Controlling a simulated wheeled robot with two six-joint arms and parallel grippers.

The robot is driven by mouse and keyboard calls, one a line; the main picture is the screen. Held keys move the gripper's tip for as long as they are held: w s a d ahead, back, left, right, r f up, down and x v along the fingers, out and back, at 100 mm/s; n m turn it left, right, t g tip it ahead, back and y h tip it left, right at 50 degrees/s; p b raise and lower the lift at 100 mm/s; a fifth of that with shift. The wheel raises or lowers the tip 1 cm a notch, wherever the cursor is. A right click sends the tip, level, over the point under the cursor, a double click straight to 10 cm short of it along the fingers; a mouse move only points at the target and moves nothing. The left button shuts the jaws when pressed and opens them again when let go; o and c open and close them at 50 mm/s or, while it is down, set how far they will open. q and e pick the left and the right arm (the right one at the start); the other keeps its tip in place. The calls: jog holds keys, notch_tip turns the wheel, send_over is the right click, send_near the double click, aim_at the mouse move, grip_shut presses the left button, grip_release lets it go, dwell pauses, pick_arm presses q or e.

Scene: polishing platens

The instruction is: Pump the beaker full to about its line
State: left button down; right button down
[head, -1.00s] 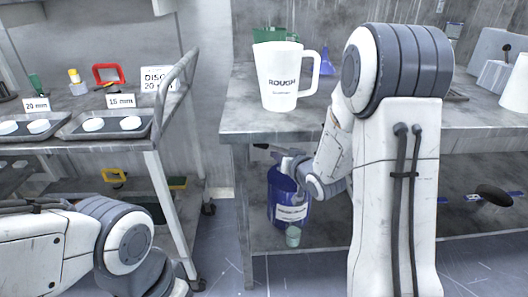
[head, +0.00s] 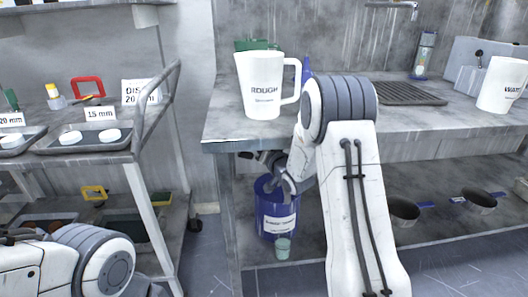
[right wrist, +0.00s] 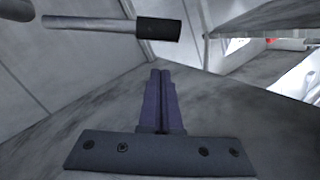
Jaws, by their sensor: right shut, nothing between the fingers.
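A blue drum (head: 277,212) with a pump on top stands on the bench's lower shelf. The pump's black handle grip (head: 244,155) sticks out above it to the left, just under the bench top. A small pale green beaker (head: 283,249) stands in front of the drum; its line and fill level are too small to read. My right gripper (head: 268,158) is beside the pump head. In the right wrist view its fingers (right wrist: 160,75) are shut and empty, with the black grip on its metal rod (right wrist: 158,28) ahead of the tips, apart from them. My left gripper is out of view.
A white jug marked ROUGH (head: 263,88) stands on the bench top (head: 222,122) above the drum, and another white jug (head: 503,85) at the right. Dark bowls (head: 403,208) sit on the lower shelf. A cart with disc trays (head: 88,137) stands at the left.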

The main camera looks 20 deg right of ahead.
jog(key=shift+w+a+f+b, duration=0.1)
jog(key=shift+a+f, duration=0.15)
jog(key=shift+f, duration=0.2)
jog(key=shift+s+a+f+b, duration=0.1)
jog(key=shift+a+f, duration=0.15)
jog(key=shift+f, duration=0.25)
jog(key=shift+w+a+f+b, duration=0.1)
jog(key=shift+a+f, duration=0.15)
jog(key=shift+f, duration=0.2)
